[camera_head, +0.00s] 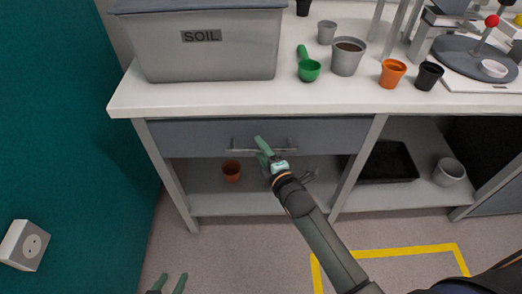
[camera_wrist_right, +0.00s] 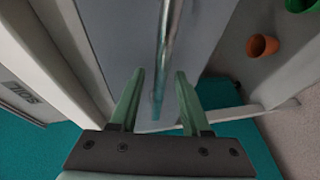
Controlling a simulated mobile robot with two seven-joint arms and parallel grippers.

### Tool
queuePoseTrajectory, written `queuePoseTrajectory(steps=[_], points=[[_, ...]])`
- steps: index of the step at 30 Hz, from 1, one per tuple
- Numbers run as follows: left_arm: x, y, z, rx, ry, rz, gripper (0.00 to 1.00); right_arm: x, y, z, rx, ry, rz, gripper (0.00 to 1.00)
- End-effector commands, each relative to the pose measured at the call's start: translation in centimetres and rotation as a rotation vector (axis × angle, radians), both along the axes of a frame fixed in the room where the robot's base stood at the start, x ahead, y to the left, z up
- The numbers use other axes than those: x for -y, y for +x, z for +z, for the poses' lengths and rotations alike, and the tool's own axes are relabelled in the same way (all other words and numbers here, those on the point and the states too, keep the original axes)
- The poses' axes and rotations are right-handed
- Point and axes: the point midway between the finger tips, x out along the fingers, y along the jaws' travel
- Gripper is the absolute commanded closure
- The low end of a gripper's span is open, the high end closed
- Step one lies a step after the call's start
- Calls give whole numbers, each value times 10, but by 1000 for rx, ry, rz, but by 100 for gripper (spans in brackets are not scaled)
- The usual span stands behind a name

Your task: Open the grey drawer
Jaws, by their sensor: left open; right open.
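The grey drawer (camera_head: 190,139) sits under the white counter, and its front looks shut. A metal bar handle (camera_head: 240,150) runs across its front. My right gripper (camera_head: 264,148) is open at the middle of the handle. In the right wrist view the handle (camera_wrist_right: 168,35) runs between the fingertips of that gripper (camera_wrist_right: 160,80), with the drawer front (camera_wrist_right: 125,35) behind it. I cannot tell if a finger touches the bar. My left gripper (camera_head: 168,284) is open and empty at the bottom edge, low and away from the drawer.
A grey SOIL bin (camera_head: 210,60), a green scoop (camera_head: 308,68) and several pots stand on the counter (camera_head: 200,95). An orange pot (camera_head: 231,170) stands on the shelf below the drawer. A black tray (camera_head: 388,162) lies right. The floor in front is clear.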

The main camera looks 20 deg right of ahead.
Motion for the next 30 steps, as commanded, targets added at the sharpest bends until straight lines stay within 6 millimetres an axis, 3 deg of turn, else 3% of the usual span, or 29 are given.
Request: queuePoseTrajectory(steps=[7,19,30], points=[[-1,0,1,0,1,0,50,0,0,0,0,1,0,54],[-1,0,1,0,2,1,50,0,0,0,0,1,0,99],[-1,0,0,0,2,1,50,0,0,0,0,1,0,100]])
